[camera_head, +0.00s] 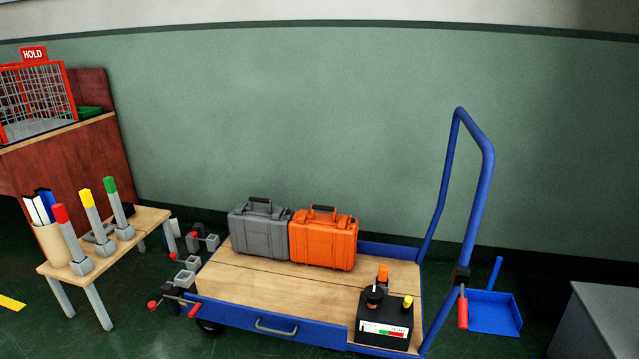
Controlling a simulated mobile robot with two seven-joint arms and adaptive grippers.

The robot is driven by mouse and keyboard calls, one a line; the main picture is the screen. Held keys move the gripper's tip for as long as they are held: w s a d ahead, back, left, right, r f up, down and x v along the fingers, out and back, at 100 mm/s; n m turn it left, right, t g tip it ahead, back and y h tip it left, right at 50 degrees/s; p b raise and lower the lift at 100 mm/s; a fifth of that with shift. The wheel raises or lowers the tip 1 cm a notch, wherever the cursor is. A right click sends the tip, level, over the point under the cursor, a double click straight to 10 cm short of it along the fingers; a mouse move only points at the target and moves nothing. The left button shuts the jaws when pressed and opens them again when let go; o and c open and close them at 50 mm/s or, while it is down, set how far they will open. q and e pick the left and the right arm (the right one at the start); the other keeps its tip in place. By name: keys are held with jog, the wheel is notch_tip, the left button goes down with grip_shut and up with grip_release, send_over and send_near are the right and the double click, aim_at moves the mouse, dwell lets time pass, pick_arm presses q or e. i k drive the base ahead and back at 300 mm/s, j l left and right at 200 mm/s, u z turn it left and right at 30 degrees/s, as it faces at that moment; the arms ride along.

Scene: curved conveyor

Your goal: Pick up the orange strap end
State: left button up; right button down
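A small orange piece (383,272) stands on the cart's wooden deck just behind the black box, and its lower part is hidden. It may be the strap end, but it is too small to tell. No other strap shows clearly. An orange case (323,242) with a dark handle stands upright on the deck, beside a grey case (259,232). Neither of my grippers is in view.
The blue cart (250,321) has a tall push handle (485,185) at right. A black box (383,325) with knobs sits at its front right corner. Red-tipped clamps (172,300) lie left. A small table (150,218) holds coloured markers. The deck's front left is clear.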

aim_at(382, 278)
jog(key=i, duration=0.45)
jog(key=i+z, duration=0.25)
jog(key=z, duration=0.25)
jog(key=i+j+z, duration=0.2)
jog(key=z, duration=0.25)
